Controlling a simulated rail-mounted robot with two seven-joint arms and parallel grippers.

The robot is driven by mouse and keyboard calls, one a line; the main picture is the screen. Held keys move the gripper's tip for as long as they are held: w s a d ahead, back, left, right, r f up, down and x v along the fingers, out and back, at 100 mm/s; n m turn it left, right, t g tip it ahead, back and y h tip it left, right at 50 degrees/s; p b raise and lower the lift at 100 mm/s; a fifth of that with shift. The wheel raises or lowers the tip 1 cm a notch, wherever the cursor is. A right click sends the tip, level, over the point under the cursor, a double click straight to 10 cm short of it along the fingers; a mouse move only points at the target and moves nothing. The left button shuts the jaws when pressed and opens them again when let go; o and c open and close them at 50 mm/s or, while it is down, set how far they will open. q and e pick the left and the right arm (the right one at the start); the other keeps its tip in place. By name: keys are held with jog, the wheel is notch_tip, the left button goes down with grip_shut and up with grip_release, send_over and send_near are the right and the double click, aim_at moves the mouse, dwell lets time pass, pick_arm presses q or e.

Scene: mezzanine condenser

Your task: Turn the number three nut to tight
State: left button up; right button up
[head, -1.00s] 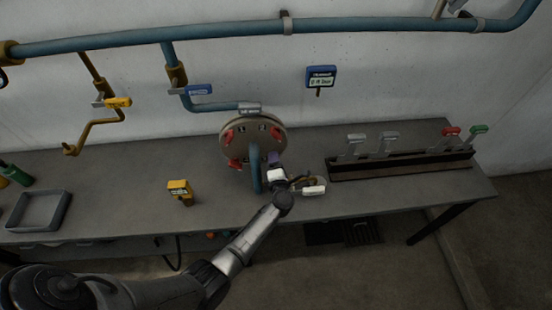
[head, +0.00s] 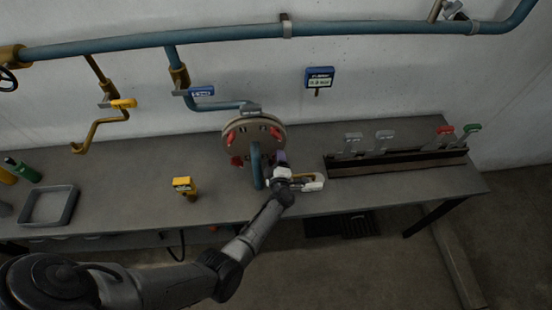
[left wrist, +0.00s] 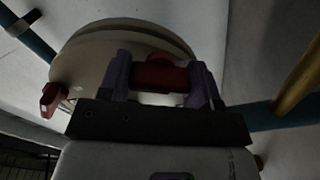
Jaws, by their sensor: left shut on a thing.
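The round tan flange cover (head: 236,129) stands upright on the bench, with red nuts around its face. Red nuts show at its upper left (head: 229,138), upper right (head: 275,133) and lower left (head: 237,161). My left gripper (head: 281,157) is at the cover's lower right. In the left wrist view its two purple fingers (left wrist: 162,82) sit on either side of a red nut (left wrist: 155,76) and are shut on it. Another red nut (left wrist: 52,98) shows at the left rim. I cannot read the nuts' numbers. My right gripper is not in view.
A blue pipe bend (head: 257,165) stands in front of the cover. A pale object (head: 314,182) lies beside my wrist. A blue display (head: 319,77) hangs on the wall.

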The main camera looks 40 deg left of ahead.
pick_arm(q)
jog(key=shift+m, duration=0.3)
dwell(0.4)
jog(key=o, duration=0.9)
jog(key=shift+s+d, duration=0.2)
jog(key=shift+v, duration=3.5)
